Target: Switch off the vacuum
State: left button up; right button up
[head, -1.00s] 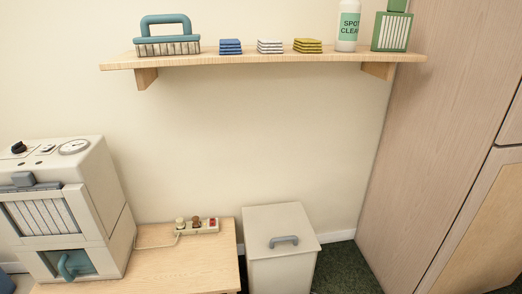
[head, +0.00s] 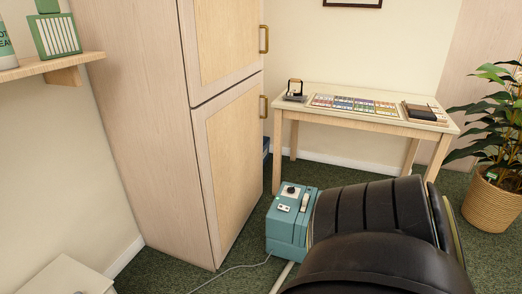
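A teal box-shaped unit (head: 291,222), which looks like the vacuum, stands on the green carpet right of the tall cabinet. Its top has a black round knob (head: 290,190) and pale switch plates; their settings are too small to read. A thin grey cord (head: 240,267) runs from its base toward the lower left. A large black padded, ribbed form (head: 375,225) adjoins it on the right and hides part of it; I cannot tell whether they are joined. Neither of my grippers is in view.
A tall pale wood cabinet (head: 160,130) with brass handles stands left of centre. A desk (head: 285,105) with a colour chart is behind. A potted plant (head: 490,200) stands at right. A wall shelf (head: 60,66) and white bin (head: 65,278) are at left. Carpet is free before the cabinet.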

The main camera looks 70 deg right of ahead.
aim_at(286, 208)
jog(key=z, duration=2.4)
